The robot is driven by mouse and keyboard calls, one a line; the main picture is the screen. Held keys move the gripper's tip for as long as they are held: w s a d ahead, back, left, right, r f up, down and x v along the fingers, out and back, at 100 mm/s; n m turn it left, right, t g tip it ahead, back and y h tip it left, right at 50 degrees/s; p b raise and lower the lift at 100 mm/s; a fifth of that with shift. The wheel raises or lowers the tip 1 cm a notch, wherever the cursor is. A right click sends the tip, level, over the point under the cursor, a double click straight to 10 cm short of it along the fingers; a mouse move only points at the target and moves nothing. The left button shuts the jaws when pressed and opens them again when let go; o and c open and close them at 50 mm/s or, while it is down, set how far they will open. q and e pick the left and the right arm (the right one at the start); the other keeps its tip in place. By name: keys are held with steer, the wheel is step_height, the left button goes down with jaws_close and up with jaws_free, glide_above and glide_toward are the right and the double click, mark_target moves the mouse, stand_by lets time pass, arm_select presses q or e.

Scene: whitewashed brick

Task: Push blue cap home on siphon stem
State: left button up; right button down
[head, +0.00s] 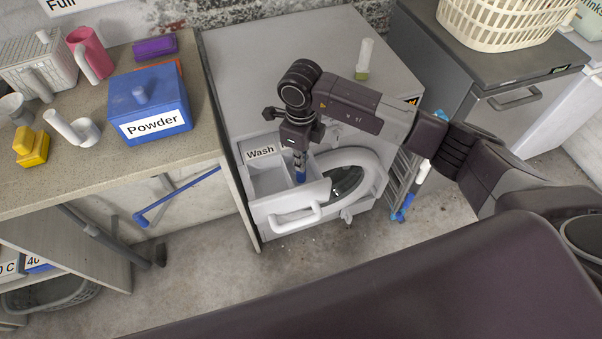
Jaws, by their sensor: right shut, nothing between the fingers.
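The blue cap (301,178) shows as a small blue piece inside the pulled-out detergent drawer (318,191) of the washing machine. My right gripper (299,159) points straight down into the drawer, directly above the cap. Its fingers are shut with nothing between them. The fingertips are at or very near the cap's top; I cannot tell whether they touch. The siphon stem is hidden under the cap and gripper, so how deep the cap sits cannot be seen. My left gripper is not in view.
The drawer has a "Wash" label (261,152) and a white front handle (295,219). The round machine door (357,170) is close on its right. A small bottle (364,58) stands on the machine top. A blue "Powder" box (149,104) sits on the left counter.

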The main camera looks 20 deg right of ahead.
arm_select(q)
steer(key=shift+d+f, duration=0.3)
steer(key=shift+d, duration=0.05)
arm_select(e)
steer(key=shift+f, duration=0.2)
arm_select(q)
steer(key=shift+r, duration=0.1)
arm_select(e)
steer(key=shift+r, duration=0.15)
